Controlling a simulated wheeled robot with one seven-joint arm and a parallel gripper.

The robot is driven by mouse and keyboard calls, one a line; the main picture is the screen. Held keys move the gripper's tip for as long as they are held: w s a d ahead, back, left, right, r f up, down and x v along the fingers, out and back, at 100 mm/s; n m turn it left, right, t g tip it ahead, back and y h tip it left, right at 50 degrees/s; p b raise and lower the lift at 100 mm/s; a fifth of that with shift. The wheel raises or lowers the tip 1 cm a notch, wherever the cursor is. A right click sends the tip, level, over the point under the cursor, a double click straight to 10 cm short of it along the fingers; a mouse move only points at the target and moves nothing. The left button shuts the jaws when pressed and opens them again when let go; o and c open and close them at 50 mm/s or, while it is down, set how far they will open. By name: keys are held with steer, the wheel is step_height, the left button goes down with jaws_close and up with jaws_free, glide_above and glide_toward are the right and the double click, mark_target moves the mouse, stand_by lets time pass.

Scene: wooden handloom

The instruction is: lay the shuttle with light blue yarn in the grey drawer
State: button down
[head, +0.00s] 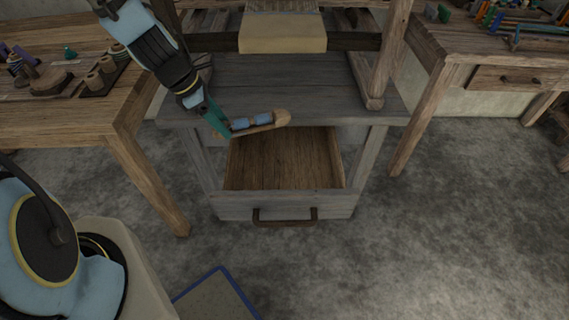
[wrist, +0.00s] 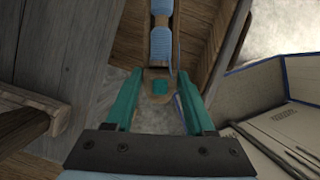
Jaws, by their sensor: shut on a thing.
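The shuttle with light blue yarn (head: 281,118) is a wooden boat shape with light blue windings. My gripper (head: 226,127) is shut on one end of it and holds it roughly level above the open grey drawer. In the wrist view the teal fingers of my gripper (wrist: 160,84) flank the near end of the shuttle (wrist: 160,42), which points away from me. The grey drawer (head: 232,206) is pulled out under the bench top, with a bare brown wooden floor and a dark handle. The shuttle is over its back part, near the bench top's front edge.
The grey bench top (head: 300,85) overhangs the drawer's back. A wooden table (head: 60,128) with spools stands at the left, another table (head: 455,45) with tools at the right. A blue-edged box (head: 215,298) stands on the floor in front.

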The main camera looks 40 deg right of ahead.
steer(key=s+d+f+n+t+b, duration=0.1)
steer(key=s+d+f+n+b, duration=0.15)
steer(key=s, duration=0.25)
steer(key=s+d+f+n+t+b, duration=0.1)
steer(key=s+d+f+n+b, duration=0.15)
steer(key=s+b, duration=0.2)
steer(key=f, duration=1.3)
steer(key=shift+s+a+b, duration=0.3)
steer(key=shift+b, duration=0.05)
steer(key=p, duration=0.2)
glide_above(272, 155)
steer(key=a, duration=0.2)
steer(key=shift+d+r, duration=0.15)
steer(key=shift+r, duration=0.05)
steer(key=shift+f, duration=0.65)
steer(key=shift+c, duration=1.2)
jaws_free()
steer(key=shift+f, duration=0.1)
